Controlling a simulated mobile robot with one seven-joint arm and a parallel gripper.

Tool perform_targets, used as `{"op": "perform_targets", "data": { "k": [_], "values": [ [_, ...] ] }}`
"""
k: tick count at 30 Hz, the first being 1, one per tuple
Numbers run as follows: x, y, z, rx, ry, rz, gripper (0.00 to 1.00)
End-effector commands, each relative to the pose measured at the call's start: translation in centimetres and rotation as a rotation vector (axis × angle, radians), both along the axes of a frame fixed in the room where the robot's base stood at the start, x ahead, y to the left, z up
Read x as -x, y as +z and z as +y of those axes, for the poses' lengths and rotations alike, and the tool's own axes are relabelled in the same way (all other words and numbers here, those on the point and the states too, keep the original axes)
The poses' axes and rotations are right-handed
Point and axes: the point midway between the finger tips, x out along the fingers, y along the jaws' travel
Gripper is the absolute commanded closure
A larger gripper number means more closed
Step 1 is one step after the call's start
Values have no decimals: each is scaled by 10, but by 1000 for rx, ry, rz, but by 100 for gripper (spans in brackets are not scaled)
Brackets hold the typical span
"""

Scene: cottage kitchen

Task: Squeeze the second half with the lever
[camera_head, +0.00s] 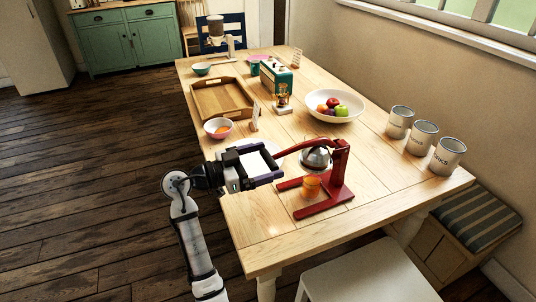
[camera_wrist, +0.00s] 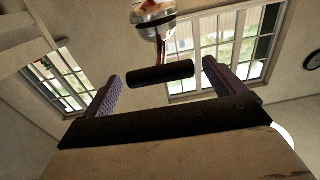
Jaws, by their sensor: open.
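The red juicer (camera_head: 340,165) stands upright on the near part of the table, with a metal dome (camera_head: 315,158) on it. The red lever (camera_head: 297,147) reaches left towards my gripper (camera_head: 270,163). In the wrist view, the lever's dark handle (camera_wrist: 160,74) appears between the two spread fingertips of my gripper (camera_wrist: 163,72), with gaps at both ends. My gripper is open; contact with the handle cannot be told. Silvery metal (camera_wrist: 155,15) shows above the handle. No fruit half is visible in the juicer.
A pink bowl (camera_head: 220,127) with something orange in it and a wooden tray (camera_head: 222,98) lie behind my gripper. A white plate (camera_head: 264,148) is partly hidden by it. A fruit bowl (camera_head: 334,107) and several white canisters (camera_head: 424,138) stand farther off. A white stool (camera_head: 365,275) is in front.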

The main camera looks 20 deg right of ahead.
Motion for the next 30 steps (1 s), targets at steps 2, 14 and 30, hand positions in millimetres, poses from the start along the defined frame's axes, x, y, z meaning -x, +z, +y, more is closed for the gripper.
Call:
{"op": "perform_targets", "data": {
  "k": [2,14,30],
  "values": [
    [0,1,-8,0,-1,1,5],
    [-1,-1,-16,0,1,1,5],
    [-1,0,-15,-1,1,1,68]
  ]
}}
